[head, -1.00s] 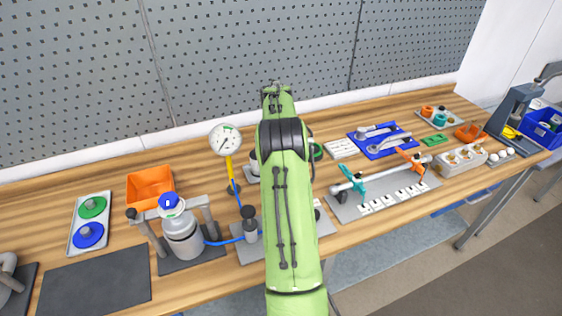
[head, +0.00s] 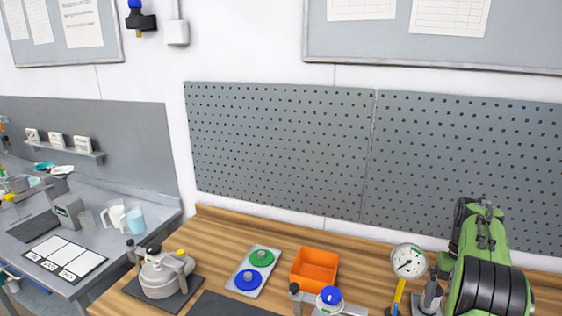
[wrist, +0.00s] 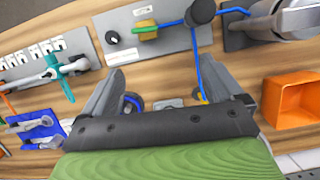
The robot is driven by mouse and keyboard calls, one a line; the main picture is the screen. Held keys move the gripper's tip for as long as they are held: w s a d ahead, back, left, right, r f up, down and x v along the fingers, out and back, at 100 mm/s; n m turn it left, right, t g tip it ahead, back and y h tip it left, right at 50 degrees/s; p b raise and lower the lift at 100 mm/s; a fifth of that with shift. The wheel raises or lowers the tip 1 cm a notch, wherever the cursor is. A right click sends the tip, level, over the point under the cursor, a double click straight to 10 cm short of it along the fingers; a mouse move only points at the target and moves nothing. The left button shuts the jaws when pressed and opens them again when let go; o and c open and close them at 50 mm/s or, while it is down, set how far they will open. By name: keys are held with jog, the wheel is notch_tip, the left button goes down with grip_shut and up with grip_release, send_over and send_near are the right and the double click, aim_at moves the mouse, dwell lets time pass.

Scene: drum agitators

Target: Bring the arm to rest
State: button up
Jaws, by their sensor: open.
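My green arm (head: 492,245) rises at the lower right of the head view, bent, with a black joint in front, beside the pressure gauge. My gripper's fingers do not show clearly there. In the wrist view my gripper (wrist: 160,88) is open, its two grey fingers spread apart over the wooden bench. Nothing is held between them. A blue hose (wrist: 199,78) and small parts on the bench show beyond and between the fingers.
The wooden bench (head: 222,240) carries an orange bin (head: 315,268), a tray with green and blue discs (head: 242,277), a lidded pot (head: 165,273) and a gauge (head: 408,261). A pegboard (head: 275,150) stands behind. A grey side bench (head: 130,258) is at left.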

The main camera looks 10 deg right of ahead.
jog(key=s+a+r+n+t+h, duration=0.1)
jog(key=a+r+n+t, duration=0.1)
jog(key=a+r, duration=0.6)
jog(key=s+a+r+n+t+h, duration=0.1)
jog(key=s+a+r+t, duration=0.15)
jog(key=a, duration=0.95)
jog(key=s+a+f+n+t, duration=0.3)
jog(key=s+a+t, duration=0.1)
jog(key=s+a, duration=0.7)
jog(key=shift+s+a+n+b, duration=0.2)
jog(key=shift+s+n+b, duration=0.2)
jog(key=shift+s, duration=0.6)
